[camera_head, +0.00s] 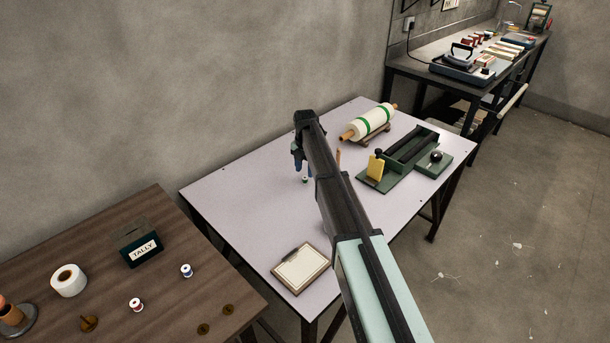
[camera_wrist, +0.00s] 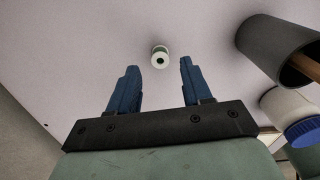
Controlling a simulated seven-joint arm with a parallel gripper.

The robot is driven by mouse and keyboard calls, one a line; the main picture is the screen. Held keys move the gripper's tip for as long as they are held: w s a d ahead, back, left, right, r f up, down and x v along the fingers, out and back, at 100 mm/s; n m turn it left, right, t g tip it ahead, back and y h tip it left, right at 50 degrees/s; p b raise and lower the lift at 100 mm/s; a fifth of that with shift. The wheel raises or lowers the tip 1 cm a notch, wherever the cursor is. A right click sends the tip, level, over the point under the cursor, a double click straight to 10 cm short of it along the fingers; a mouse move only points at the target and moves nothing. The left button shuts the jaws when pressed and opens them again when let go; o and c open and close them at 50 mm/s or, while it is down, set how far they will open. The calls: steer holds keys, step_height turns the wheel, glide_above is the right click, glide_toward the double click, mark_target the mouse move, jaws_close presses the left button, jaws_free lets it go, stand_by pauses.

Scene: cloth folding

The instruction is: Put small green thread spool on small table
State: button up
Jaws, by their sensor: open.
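The small green thread spool (camera_wrist: 160,55), white with a green ring around a dark centre hole, stands on the pale-topped table (camera_wrist: 70,60). In the head view the spool (camera_head: 305,180) shows just below my gripper's fingers, partly hidden. My gripper (camera_wrist: 159,66) has two blue fingers, open and empty. The spool appears between and beyond the fingertips, apart from both. In the head view my gripper (camera_head: 301,165) hangs over the pale table (camera_head: 240,200). A brown wooden table (camera_head: 100,245) stands at lower left; I cannot tell which table the task calls small.
A dark cup (camera_wrist: 270,50) and a blue-lidded jar (camera_wrist: 295,115) stand right of my gripper in the wrist view. A fabric roll (camera_head: 370,122), green device (camera_head: 400,160) and clipboard (camera_head: 301,269) occupy the pale table. The wooden table holds a tally box (camera_head: 138,243) and several spools.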

step_height(320, 180, up, 8)
steer(key=shift+r, duration=0.2)
